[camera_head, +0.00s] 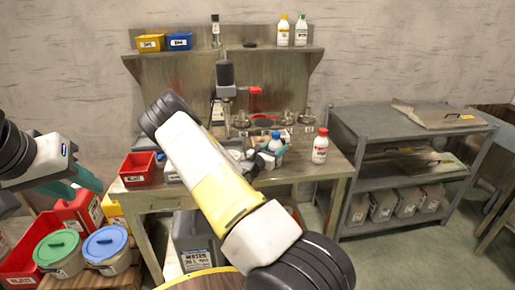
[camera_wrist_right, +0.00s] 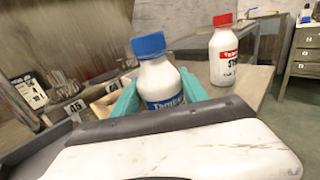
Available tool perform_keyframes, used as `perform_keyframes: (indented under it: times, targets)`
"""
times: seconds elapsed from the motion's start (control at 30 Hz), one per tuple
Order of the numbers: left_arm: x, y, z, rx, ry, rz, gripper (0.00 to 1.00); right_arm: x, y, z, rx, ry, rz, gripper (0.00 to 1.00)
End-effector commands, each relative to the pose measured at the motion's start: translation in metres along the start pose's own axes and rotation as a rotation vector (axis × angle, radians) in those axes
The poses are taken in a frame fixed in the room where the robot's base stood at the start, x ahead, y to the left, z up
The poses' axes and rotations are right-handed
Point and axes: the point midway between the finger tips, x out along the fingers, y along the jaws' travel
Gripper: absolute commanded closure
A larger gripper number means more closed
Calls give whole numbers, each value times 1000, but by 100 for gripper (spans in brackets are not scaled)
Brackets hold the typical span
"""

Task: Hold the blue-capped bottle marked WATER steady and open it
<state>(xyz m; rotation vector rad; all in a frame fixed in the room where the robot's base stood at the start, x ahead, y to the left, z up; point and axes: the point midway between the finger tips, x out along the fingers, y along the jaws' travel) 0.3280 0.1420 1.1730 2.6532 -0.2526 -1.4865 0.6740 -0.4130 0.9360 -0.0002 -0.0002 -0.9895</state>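The blue-capped white bottle (camera_head: 275,142) stands upright on the workbench in the head view. In the right wrist view the same bottle (camera_wrist_right: 158,75) is close up; its blue label is partly hidden and seems to begin with "Th", so I cannot read WATER on it. My right gripper (camera_wrist_right: 160,93) has its teal fingers on both sides of the bottle's body, with no clear gap; it also shows in the head view (camera_head: 267,160). The blue cap is on the bottle. My left gripper (camera_head: 62,188) is at the far left, away from the bench, its fingertips partly hidden.
A red-capped bottle (camera_head: 320,146) stands to the right of the blue-capped one. A red bin (camera_head: 138,170) is at the bench's left end. A dark jerrycan marked WATER (camera_head: 196,245) stands below. Bottles with yellow (camera_head: 283,32) and green (camera_head: 301,32) caps stand on the shelf.

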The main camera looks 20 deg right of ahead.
Motion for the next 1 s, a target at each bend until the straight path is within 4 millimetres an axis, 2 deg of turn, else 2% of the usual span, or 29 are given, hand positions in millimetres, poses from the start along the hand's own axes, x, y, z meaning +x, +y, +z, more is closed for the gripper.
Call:
perform_keyframes:
  times: [0.03, 0.17, 0.57, 0.83, 1.0]
  targets:
    - [0, 0, 0, 0, 0, 0, 64, 0, 0, 0, 0, 0, 0, 74]
    - [0, 0, 0, 0, 0, 0, 64, 0, 0, 0, 0, 0, 0, 100]
    - [0, 0, 0, 0, 0, 0, 64, 0, 0, 6, 2, -2, 0, 100]
    - [0, 0, 0, 0, 0, 0, 64, 0, 0, 39, 5, -3, 0, 100]
    - [0, 0, 0, 0, 0, 0, 64, -37, -11, 39, 1, 2, 2, 100]
